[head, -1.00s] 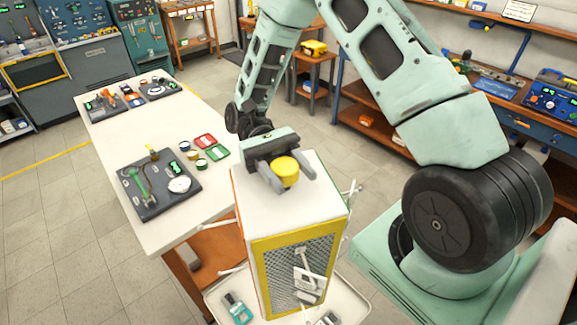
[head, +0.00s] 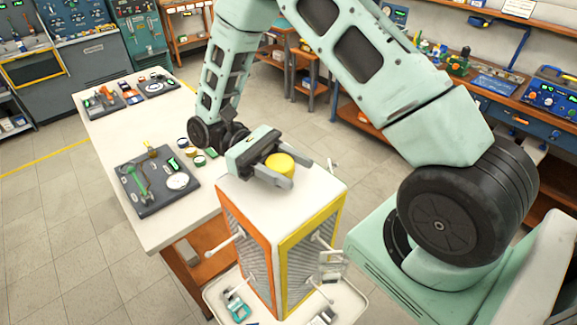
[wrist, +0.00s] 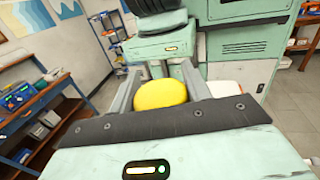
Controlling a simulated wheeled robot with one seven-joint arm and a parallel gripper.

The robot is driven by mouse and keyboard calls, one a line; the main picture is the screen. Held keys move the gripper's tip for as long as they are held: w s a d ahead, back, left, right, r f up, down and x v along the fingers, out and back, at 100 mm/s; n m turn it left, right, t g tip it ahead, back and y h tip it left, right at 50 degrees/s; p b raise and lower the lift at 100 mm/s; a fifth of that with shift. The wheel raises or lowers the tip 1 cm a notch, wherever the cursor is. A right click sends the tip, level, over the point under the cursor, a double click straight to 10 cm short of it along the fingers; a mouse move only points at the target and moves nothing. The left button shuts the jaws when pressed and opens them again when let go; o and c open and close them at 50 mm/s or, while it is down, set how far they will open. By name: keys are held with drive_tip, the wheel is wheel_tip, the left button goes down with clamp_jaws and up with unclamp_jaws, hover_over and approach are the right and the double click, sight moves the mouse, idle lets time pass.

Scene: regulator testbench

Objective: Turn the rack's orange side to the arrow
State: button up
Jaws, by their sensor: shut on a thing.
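The rack (head: 295,205) is a tall box with a white top, standing on a pale tray (head: 355,300). Its orange side (head: 248,245) faces front left and its yellow side (head: 310,245) faces front right; both have mesh panels and white pegs. A yellow knob (head: 279,164) sits on the top. My gripper (head: 284,172) is shut on the knob, a finger at each side. The wrist view also shows the knob (wrist: 160,94) between the fingers. The rack's far sides are hidden. I cannot make out an arrow.
A white table (head: 120,130) behind and left of the rack holds a dark board (head: 160,190) with a gauge, small coloured rings and other boards. A teal tool (head: 237,305) lies on the tray. Floor is clear at left. A workbench (head: 500,105) stands at the back right.

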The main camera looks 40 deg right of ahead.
drive_tip(key=o, duration=1.4)
drive_tip(key=shift+r+b, duration=0.5)
drive_tip(key=shift+r, duration=0.2)
wheel_tip(320, 180, up, 7)
drive_tip(key=shift+f+p, duration=0.2)
drive_tip(key=shift+p, duration=0.65)
drive_tip(key=shift+r+p, duration=0.85)
drive_tip(key=shift+r, duration=0.15)
